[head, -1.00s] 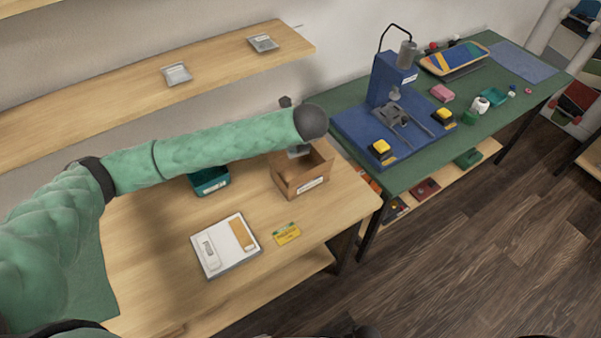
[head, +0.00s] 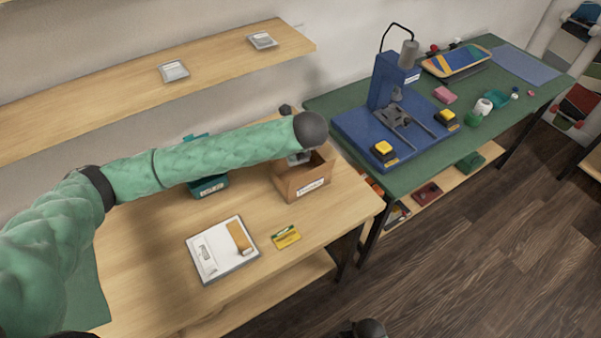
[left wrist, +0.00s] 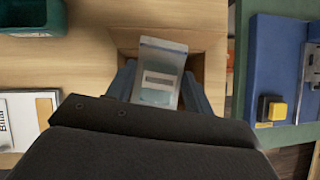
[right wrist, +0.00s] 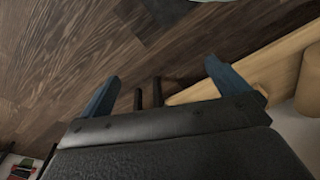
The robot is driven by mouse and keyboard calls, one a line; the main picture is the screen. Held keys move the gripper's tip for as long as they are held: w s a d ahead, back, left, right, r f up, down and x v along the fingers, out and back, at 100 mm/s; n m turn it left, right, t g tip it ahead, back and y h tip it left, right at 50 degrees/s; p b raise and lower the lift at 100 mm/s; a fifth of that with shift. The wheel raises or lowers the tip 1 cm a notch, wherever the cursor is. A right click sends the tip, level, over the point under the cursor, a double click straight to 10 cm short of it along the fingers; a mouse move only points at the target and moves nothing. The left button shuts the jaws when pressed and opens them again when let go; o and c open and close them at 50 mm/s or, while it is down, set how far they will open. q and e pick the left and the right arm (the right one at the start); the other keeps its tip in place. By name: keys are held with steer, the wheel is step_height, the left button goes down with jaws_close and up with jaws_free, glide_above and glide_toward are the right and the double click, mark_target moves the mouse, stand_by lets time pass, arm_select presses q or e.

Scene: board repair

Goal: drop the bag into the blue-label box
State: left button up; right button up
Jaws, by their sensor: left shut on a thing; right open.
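A small clear bag (left wrist: 158,75) with a pale label is between the fingers of my left gripper (left wrist: 158,94), which is shut on it. In the left wrist view the bag is over the open cardboard box (left wrist: 212,45). In the head view the box (head: 290,186) stands at the table's right end, with a white label on its front; I cannot make out any blue on it. My left gripper (head: 300,158) is at the box opening, partly hidden by my arm. My right gripper (right wrist: 161,75) is open and empty, above the floor.
A teal bin (head: 208,187) stands left of the box, partly behind my arm. A white tray (head: 215,262) and a yellow card (head: 286,237) lie in front. Two similar bags lie on the shelf (head: 110,95). A green bench (head: 420,155) with a blue press is at right.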

arm_select(q)
steer(key=o, duration=1.1)
steer(key=shift+c, duration=0.2)
steer(key=shift+s+d+r, duration=0.1)
steer(key=shift+s+r, duration=0.2)
steer(key=shift+r, duration=0.15)
steer(key=b+v, duration=0.2)
steer(key=v, duration=0.4)
steer(key=shift+s+r, duration=0.15)
steer(key=shift+r, duration=0.15)
arm_select(e)
step_height(320, 180, up, 8)
steer(key=w+a, duration=0.1)
steer(key=w, duration=0.1)
steer(key=shift+a+f, duration=0.15)
arm_select(q)
steer(key=shift+d, duration=0.1)
